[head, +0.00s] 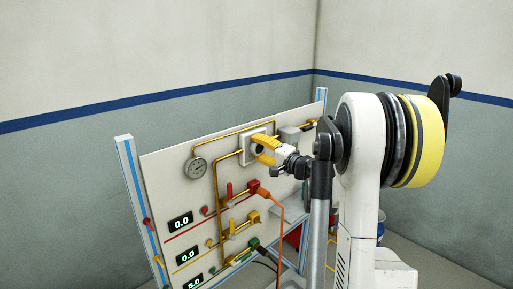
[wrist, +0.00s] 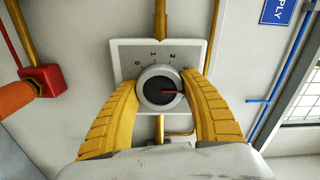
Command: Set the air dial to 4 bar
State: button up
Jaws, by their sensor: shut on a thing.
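The air dial (wrist: 161,93) is a round dark knob with a pale rim and a red pointer line, on a square light plate (wrist: 126,56) with marks along its edge. In the wrist view the pointer lies toward the right; most marks are too small or hidden to read. My gripper (wrist: 160,90) has its two yellow ribbed fingers on either side of the knob, closed against it. In the head view my gripper (head: 265,150) is at the dial's plate (head: 246,151) on the upper panel. A round pressure gauge (head: 196,168) is left of it; its needle is too small to read.
An orange hose (head: 280,235) hangs below the dial. A red fitting (wrist: 42,78) is left of the dial in the wrist view.

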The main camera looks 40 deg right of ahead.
jog(key=o, duration=1.2)
jog(key=shift+s, duration=0.1)
jog(key=s+d, duration=0.1)
jog(key=s, duration=1.1)
jog(key=shift+w, duration=0.1)
